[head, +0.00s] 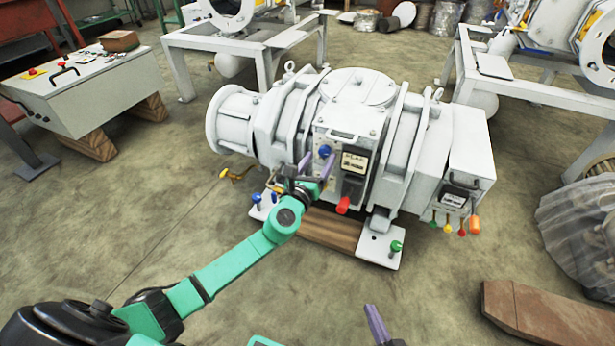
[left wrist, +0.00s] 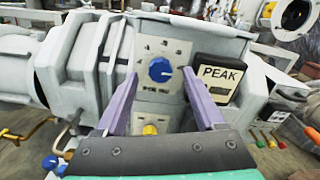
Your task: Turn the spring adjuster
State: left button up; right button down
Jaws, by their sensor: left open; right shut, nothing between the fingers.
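A round blue knob (head: 324,150) sits on the upright front panel of the white vacuum machine (head: 352,88). In the left wrist view the blue knob (left wrist: 161,70) has a dial plate behind it, and a yellow knob (left wrist: 150,129) shows lower down. No label readable here tells which knob is the spring adjuster. My left gripper (head: 319,163) is open, its purple fingers pointing at the panel, with the blue knob between the tips in the picture. I cannot tell whether they touch it. My right gripper (head: 377,325) is at the bottom edge, mostly cut off, shut and empty.
A black gauge marked PEAK (left wrist: 217,77) sits right of the blue knob. Colored valves (head: 448,224) hang at the right. A control box (head: 85,90) stands at the left. The floor in front is mostly clear.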

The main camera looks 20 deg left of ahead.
pick_arm(q)
jog(key=s+p, duration=0.1)
jog(key=s, duration=1.1)
jog(key=shift+s+a+p, duration=0.15)
jog(key=shift+a+p, duration=0.15)
jog(key=shift+a, duration=0.1)
